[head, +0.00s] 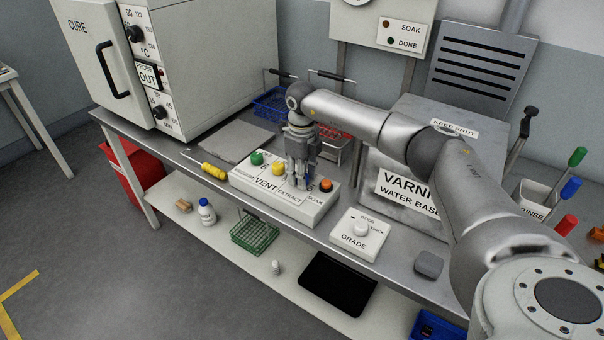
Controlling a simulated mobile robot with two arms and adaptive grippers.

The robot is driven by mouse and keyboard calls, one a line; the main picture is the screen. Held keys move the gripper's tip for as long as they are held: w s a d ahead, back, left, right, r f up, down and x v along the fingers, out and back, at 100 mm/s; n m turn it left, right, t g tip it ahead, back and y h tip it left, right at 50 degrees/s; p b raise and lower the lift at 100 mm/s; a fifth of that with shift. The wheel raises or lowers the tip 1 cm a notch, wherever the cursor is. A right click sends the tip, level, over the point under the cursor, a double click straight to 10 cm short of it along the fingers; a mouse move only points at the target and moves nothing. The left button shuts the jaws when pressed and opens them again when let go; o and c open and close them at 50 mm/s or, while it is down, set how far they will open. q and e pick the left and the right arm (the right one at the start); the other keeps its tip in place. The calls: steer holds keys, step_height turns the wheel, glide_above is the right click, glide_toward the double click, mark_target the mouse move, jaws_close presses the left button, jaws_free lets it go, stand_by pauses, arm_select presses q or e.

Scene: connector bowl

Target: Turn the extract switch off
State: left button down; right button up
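A small blue part (308,184) shows beside my fingers. My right gripper (301,186) points down over the box at the EXTRACT label, between the yellow and orange buttons. Its fingers hide the extract switch, so I cannot see its position. I cannot tell whether the fingers touch it or are open or shut. My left gripper is not in view.
A yellow screwdriver (213,171) lies left of the box, and a GRADE dial box (359,235) sits to its right. The CURE oven (215,60) stands behind left. The VARNISH tank (377,190) stands close behind right. Blue and red wire baskets are behind the gripper.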

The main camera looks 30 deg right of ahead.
steer(key=o, duration=0.4)
step_height(320, 180, up, 12)
steer(key=shift+r, duration=0.1)
stand_by(0.4)
stand_by(0.4)
